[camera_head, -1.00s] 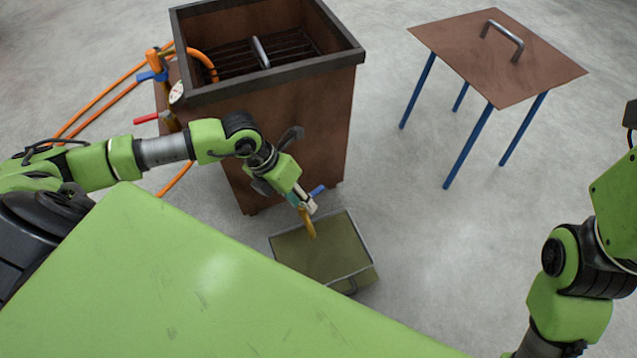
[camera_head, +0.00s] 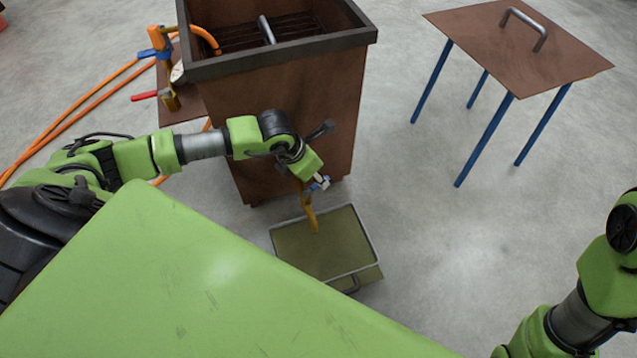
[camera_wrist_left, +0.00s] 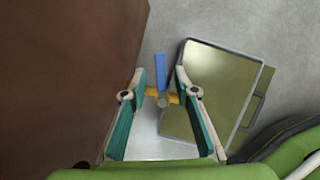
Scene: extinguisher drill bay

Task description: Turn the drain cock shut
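The drain cock has a brass body (camera_wrist_left: 161,98) and a blue lever (camera_wrist_left: 160,70), low at the brown tank's (camera_head: 290,125) side. In the left wrist view the lever points up the picture. My left gripper (camera_wrist_left: 158,82) is open, one finger on each side of the lever, with gaps to both. In the head view the gripper (camera_head: 318,183) covers much of the cock; a bit of blue shows by the fingers. A brown-yellow spout or stream (camera_head: 309,215) runs down over the tray; I cannot tell which. My right gripper is out of view.
A metal-rimmed tray (camera_head: 372,240) with olive contents lies on the floor below the cock. A brown-topped table (camera_head: 490,55) with blue legs stands at the right. Orange hoses (camera_head: 75,112) and a red-handled valve (camera_head: 145,96) are left of the tank. Floor between is clear.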

